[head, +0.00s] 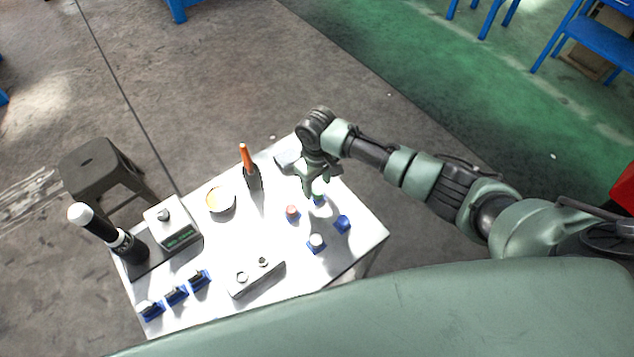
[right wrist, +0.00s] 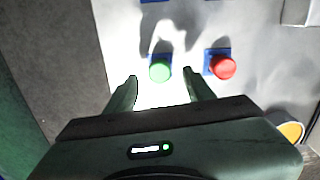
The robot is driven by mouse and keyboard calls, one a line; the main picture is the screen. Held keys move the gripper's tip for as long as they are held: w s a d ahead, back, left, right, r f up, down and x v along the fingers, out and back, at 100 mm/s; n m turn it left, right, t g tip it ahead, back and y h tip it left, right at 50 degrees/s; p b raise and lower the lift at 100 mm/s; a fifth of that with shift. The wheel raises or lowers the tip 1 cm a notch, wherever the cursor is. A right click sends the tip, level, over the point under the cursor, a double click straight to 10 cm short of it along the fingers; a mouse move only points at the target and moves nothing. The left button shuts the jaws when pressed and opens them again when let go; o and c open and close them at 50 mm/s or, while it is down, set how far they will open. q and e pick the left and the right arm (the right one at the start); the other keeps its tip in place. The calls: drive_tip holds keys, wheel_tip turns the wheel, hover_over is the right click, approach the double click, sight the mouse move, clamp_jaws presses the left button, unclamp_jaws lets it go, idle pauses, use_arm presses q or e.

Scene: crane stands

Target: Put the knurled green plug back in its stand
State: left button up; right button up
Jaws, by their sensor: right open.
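The green plug (right wrist: 159,70) shows from above in the right wrist view, over a blue stand (right wrist: 152,58) whose edges show around it. I cannot tell how deep it sits, and its knurling is too small to make out. My right gripper (right wrist: 161,80) is open, with one finger on each side of the plug and a gap to both. In the head view my right gripper (head: 313,190) is low over the table's far right part and mostly hides the plug. My left gripper is not in view.
A red plug (right wrist: 223,67) in a blue stand is close to the right finger.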

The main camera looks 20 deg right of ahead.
sight(317, 189)
drive_tip(key=shift+r+p, duration=1.9)
drive_tip(key=shift+r, duration=0.2)
drive_tip(key=shift+r, duration=0.1)
wheel_tip(317, 189, up, 8)
drive_tip(key=b, duration=0.2)
drive_tip(key=shift+f, duration=0.25)
